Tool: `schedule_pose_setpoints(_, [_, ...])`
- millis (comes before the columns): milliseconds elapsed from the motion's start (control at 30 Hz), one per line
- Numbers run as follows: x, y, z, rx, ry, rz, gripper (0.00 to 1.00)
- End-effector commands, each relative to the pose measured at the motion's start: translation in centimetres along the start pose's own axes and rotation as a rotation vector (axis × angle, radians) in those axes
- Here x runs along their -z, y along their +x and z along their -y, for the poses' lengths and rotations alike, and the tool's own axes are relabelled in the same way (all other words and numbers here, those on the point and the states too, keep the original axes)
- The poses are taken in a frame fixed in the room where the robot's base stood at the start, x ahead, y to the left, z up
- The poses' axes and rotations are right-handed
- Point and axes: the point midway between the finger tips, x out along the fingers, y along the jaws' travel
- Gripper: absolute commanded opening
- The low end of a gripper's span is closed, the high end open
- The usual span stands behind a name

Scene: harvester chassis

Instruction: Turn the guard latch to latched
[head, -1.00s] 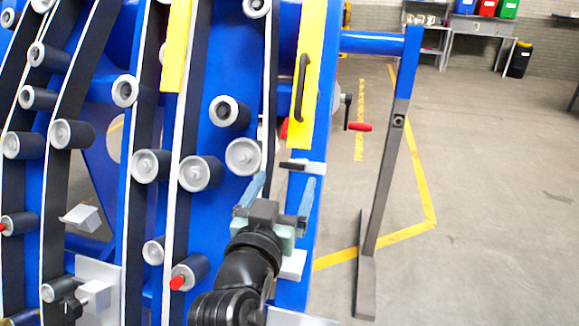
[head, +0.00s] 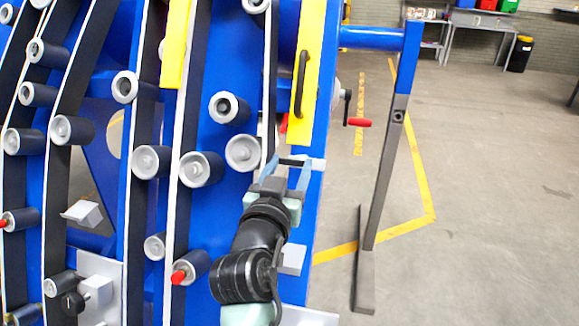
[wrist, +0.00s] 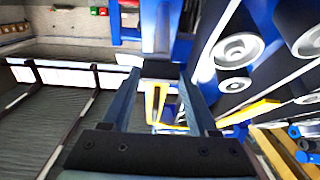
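The guard latch is a short dark lever (head: 291,161) with a pale mount (head: 317,164) on the blue frame, just below the yellow guard (head: 309,75). The lever lies roughly level in the head view. My gripper (head: 288,168) is at the latch with its two blue fingers spread apart, pointing up at the lever. In the wrist view, a dark block (wrist: 160,69), likely the lever, shows between the fingertips. I cannot tell whether the fingers touch it. The fingers partly hide the latch.
A black handle (head: 300,84) is on the yellow guard. Rollers (head: 243,153) and dark belts stand close left of my gripper. A grey support post (head: 386,180) stands right; open floor lies beyond.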

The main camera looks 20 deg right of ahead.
Motion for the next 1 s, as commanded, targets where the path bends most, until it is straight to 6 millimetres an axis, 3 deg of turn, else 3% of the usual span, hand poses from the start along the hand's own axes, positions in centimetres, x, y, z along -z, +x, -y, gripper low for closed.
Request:
schedule_pose_setpoints(33, [0.0,0.0,0.0,0.0,0.0,0.0,0.31])
schedule_pose_setpoints(200, [0.0,0.0,0.0,0.0,-0.001,0.0,0.04])
schedule_pose_setpoints(567, [0.4,0.0,-0.1,0.034,-0.064,0.002,0.04])
schedule_pose_setpoints(1000, [1.0,0.0,-0.6,0.19,-0.333,0.006,0.04])
